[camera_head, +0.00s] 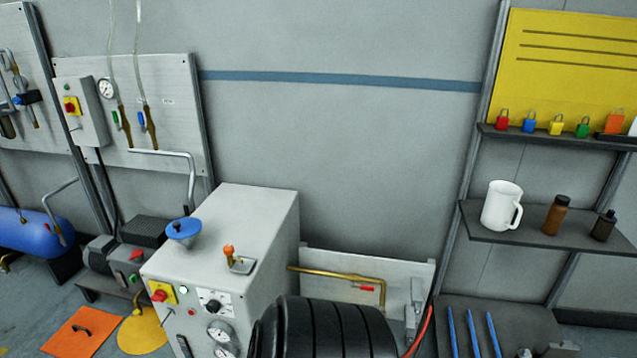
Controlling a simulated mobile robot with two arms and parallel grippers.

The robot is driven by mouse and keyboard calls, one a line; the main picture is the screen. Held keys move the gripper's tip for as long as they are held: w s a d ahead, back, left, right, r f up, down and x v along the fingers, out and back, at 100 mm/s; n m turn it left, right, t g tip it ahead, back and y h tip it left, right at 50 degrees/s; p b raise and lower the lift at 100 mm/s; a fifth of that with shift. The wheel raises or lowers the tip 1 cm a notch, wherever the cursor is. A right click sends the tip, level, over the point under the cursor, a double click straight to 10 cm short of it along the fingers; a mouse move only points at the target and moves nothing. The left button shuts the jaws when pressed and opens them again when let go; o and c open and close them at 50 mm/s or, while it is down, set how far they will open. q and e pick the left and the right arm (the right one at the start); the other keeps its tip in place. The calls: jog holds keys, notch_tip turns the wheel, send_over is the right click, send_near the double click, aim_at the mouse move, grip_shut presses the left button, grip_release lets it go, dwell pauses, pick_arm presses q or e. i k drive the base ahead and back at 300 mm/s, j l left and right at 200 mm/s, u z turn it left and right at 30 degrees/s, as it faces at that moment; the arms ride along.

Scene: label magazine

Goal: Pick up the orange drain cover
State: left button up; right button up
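The orange drain cover (80,332) is a flat square sheet lying on the floor at the bottom left. Neither of my grippers is in view. Nothing is seen touching the cover.
A round yellow mat (143,333) lies right of the cover, beside a grey machine cabinet (225,250). A pump unit (125,262) and a blue tank (38,230) stand behind. A black ribbed shape (325,328) fills the bottom middle. Shelves (540,228) stand at right.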

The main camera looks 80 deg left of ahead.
aim_at(81, 331)
jog(key=u, duration=4.45)
jog(key=i+j+u, duration=0.25)
jog(key=i, duration=0.85)
jog(key=i+u, duration=0.3)
jog(key=i, duration=0.8)
jog(key=i+j+z, duration=0.1)
jog(key=i+z, duration=0.3)
jog(key=i+j+z, duration=0.3)
jog(key=i+z, duration=0.15)
jog(key=i+j+z, duration=0.4)
jog(key=i, duration=0.1)
